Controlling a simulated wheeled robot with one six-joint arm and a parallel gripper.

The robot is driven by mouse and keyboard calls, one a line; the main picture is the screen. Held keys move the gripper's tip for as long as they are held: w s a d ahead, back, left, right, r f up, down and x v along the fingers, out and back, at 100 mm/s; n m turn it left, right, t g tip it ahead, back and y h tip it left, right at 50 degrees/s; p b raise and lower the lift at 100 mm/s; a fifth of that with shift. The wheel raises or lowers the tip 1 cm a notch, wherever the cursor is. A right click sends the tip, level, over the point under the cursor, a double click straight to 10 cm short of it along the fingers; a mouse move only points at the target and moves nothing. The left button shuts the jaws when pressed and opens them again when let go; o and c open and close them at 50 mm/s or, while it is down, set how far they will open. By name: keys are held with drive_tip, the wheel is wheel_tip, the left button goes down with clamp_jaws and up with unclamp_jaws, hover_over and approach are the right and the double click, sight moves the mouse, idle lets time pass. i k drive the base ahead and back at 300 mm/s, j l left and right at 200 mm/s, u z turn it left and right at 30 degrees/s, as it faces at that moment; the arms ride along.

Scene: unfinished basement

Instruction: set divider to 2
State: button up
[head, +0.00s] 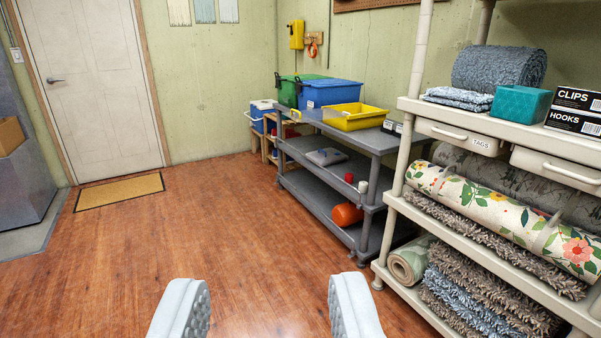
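My gripper (266,308) is open and empty at the bottom of the head view. Its two pale grey fingers stand wide apart above the wooden floor. I cannot make out anything that is clearly a divider. The grey shelf unit (371,139) stands ahead, right of centre, with a yellow bin (355,118), a blue bin (332,93) and a green bin (288,92) on or by its top. The beige shelf rack (412,218) at the right has a drawer labelled TAGS (459,138) and another drawer (555,169); both look shut. My gripper touches none of these.
The rack holds rolled rugs (500,205), a teal box (519,103) and boxes labelled CLIPS and HOOKS (575,110). A white door (95,90) and a doormat (119,190) are at the back left. A grey cabinet-like block (25,185) stands far left. The middle floor (190,235) is clear.

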sight(362, 116)
drive_tip(key=i+z, duration=0.2)
drive_tip(key=i, duration=0.25)
drive_tip(key=i+j+z, duration=0.2)
drive_tip(key=i, duration=0.25)
drive_tip(key=i+j+z, duration=0.25)
drive_tip(key=i, duration=0.2)
